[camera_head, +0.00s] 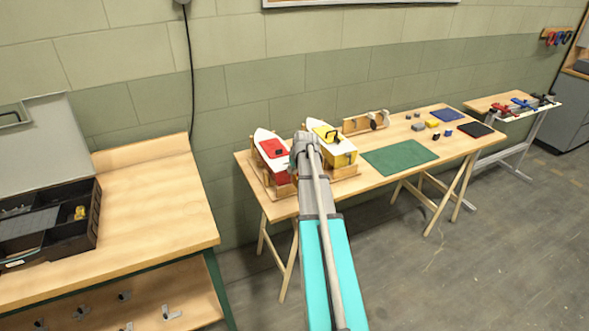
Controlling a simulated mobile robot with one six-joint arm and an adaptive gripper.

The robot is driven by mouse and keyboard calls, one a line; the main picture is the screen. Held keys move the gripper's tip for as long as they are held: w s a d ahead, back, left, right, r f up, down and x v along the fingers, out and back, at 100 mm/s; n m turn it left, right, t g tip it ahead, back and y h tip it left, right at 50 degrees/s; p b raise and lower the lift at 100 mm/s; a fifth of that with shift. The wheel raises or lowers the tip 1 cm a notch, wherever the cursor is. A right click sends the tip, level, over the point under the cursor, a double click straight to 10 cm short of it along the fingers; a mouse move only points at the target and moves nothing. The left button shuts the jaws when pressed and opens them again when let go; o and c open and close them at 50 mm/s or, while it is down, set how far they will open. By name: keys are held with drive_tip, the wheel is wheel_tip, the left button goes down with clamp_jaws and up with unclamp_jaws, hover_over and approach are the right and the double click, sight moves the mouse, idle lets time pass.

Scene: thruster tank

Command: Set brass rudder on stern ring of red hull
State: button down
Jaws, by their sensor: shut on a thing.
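The red hull (271,148), white-edged with a red deck and a black deck part, sits in a wooden cradle at the left end of the far table. Its bow points to the wall. My arm's end covers part of its right side, and I cannot make out its stern ring. My arm reaches over the table's near edge, and its grey wrist shows between the two hulls. The jaws of my gripper are hidden behind the wrist. I cannot see the brass rudder.
A yellow-decked hull (343,148) stands close on the right. Beyond are a wooden rack (355,125), a green mat (400,157), small blocks and a blue mat (448,115). An open black toolbox (60,236) is on the left bench (150,224). Floor is clear at right.

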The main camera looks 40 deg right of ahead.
drive_tip(key=shift+f+b, duration=0.35)
idle(0.3)
drive_tip(key=shift+c, duration=2.2)
unclamp_jaws()
drive_tip(key=shift+r, duration=0.2)
drive_tip(key=shift+r+p, duration=3.85)
drive_tip(key=shift+p, duration=0.15)
drive_tip(key=shift+a, duration=0.1)
drive_tip(key=s+a+n+g, duration=0.1)
drive_tip(key=s+a, duration=0.4)
drive_tip(key=a, duration=0.9)
drive_tip(key=s+a+f+n+g, duration=0.1)
drive_tip(key=s+a, duration=0.5)
drive_tip(key=a, duration=0.8)
drive_tip(key=s+a+f+g+y, duration=0.1)
drive_tip(key=s+a+g, duration=0.2)
drive_tip(key=a, duration=1.2)
drive_tip(key=s, duration=0.3)
drive_tip(key=shift+n, duration=0.4)
